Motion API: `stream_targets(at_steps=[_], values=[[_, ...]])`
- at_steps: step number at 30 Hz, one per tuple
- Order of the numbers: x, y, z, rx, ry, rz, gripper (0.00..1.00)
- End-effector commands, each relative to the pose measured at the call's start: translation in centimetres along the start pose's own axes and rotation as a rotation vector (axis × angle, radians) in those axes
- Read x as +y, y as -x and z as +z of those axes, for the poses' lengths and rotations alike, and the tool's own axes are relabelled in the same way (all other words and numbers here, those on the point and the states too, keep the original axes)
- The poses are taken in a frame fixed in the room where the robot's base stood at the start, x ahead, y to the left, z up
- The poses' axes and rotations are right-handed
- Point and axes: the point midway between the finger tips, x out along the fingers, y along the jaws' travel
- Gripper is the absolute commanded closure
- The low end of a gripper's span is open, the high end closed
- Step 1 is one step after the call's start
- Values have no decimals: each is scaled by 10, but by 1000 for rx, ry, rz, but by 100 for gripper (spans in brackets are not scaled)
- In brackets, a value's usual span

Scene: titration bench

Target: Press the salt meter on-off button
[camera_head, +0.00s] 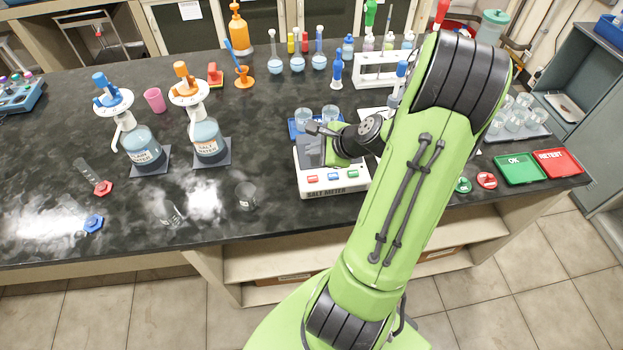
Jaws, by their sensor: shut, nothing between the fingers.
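The salt meter (335,189) is a white box with "SALT METER" on its front, standing near the front edge of the black bench. Its sloped face carries a red button (312,178), a blue button (332,177) and a green button (352,174). I cannot read the button labels. My gripper (314,129) is shut and empty above the rear part of the meter, behind the row of buttons. My wrist and gripper hide part of the meter's top and dark screen. I cannot tell whether the gripper touches the meter.
A blue tray with small beakers (303,115) stands right behind the meter. Green and red discs and the OK and RETEST trays (519,168) lie right. A white rack stands behind.

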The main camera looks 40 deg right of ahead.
Motion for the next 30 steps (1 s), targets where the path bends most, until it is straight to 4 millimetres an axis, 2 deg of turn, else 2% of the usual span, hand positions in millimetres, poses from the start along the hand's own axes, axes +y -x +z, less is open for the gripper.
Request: stream_targets(at_steps=[1,6,15,30], values=[[7,-9,-7,1,-1,0,100],[21,-28,-20,0,0,1,100],[39,-54,-39,-1,1,0,100],[39,-54,-39,0,0,0,100]])
